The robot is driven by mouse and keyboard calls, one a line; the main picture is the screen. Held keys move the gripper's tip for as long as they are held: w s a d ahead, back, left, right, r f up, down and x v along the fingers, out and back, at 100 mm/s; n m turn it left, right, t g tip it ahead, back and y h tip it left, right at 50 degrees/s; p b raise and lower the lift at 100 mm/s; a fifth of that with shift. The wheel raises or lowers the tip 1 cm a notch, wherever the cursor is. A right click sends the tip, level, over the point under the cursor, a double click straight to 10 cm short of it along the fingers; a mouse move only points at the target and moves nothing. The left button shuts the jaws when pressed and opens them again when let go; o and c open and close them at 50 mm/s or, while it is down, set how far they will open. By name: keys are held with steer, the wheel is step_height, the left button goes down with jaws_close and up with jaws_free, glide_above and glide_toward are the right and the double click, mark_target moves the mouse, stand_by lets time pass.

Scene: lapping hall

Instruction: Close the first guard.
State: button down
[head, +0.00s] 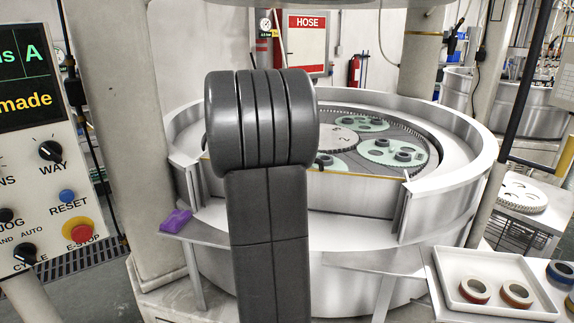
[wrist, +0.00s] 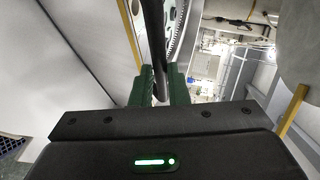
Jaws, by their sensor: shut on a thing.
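The round lapping machine (head: 455,125) stands in front of me in the head view, with a pale metal wall around its toothed plate. At its front a low panel with a yellow top edge (head: 365,179) spans between the wall's two ends; I cannot tell for sure that this is the first guard. My arm covers the middle of it and hides my gripper in the head view. In the wrist view my gripper (wrist: 159,88) has its green fingers shut on a dark upright bar (wrist: 152,30), which looks like a handle. What the bar joins to is unclear.
A control panel (head: 35,170) with a red E-stop stands at the left. A purple cloth (head: 176,221) lies on the left ledge. A white tray (head: 475,309) with rings is at the lower right. A dark post (head: 528,80) stands at the right.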

steer(key=w+r, duration=0.1)
steer(key=w+r+g, duration=0.1)
steer(key=w, duration=0.1)
steer(key=w+d+r+g+y, duration=0.1)
steer(key=shift+w+n, duration=0.25)
steer(key=shift+n, duration=0.15)
steer(key=shift+w+d, duration=0.1)
steer(key=c, duration=1.6)
jaws_free()
steer(key=shift+c, duration=0.2)
steer(key=shift+o, duration=1.2)
steer(key=shift+w+d+f, duration=0.2)
steer(key=shift+w+f, duration=0.05)
steer(key=shift+w, duration=0.2)
